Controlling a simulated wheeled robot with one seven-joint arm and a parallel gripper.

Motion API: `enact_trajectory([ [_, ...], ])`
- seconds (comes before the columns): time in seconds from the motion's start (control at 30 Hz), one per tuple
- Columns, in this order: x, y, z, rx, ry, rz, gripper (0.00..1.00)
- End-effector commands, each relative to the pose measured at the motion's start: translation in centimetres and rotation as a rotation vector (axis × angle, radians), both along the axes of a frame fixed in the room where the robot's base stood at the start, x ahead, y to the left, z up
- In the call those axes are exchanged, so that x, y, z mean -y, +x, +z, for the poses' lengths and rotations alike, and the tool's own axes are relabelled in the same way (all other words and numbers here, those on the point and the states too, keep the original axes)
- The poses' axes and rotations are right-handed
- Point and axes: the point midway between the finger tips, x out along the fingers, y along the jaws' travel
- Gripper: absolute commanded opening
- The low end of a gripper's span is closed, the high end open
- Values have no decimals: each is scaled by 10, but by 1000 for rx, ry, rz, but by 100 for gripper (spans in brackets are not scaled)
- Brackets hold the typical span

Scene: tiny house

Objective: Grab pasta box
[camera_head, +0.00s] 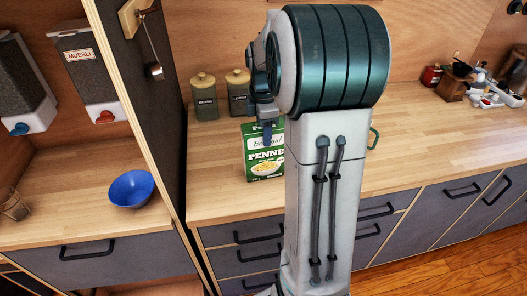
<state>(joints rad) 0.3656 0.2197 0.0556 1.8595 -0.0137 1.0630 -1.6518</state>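The pasta box (265,168) is green with the word PENNE and a picture of pasta. It stands upright on the wooden counter, close to the front edge, and its right side is hidden behind my arm. My gripper (267,134) shows only in part, left of my arm, pointing down. In the picture it overlaps the upper part of the box. I cannot tell whether it touches the box or is in front of it. Only one finger shows clearly, so its opening cannot be judged.

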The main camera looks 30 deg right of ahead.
Motion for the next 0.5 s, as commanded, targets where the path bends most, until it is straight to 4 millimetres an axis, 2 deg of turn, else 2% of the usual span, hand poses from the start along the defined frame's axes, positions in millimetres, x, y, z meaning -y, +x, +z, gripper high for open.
enact_trajectory([
  [0.03, 0, 0, 0, 1, 0, 0, 35],
  [0.1, 0, 0, 0, 1, 0, 0, 15],
  [0.17, 0, 0, 0, 1, 0, 0, 0],
  [0.5, 0, 1, 3, 3, -1, 0, 0],
])
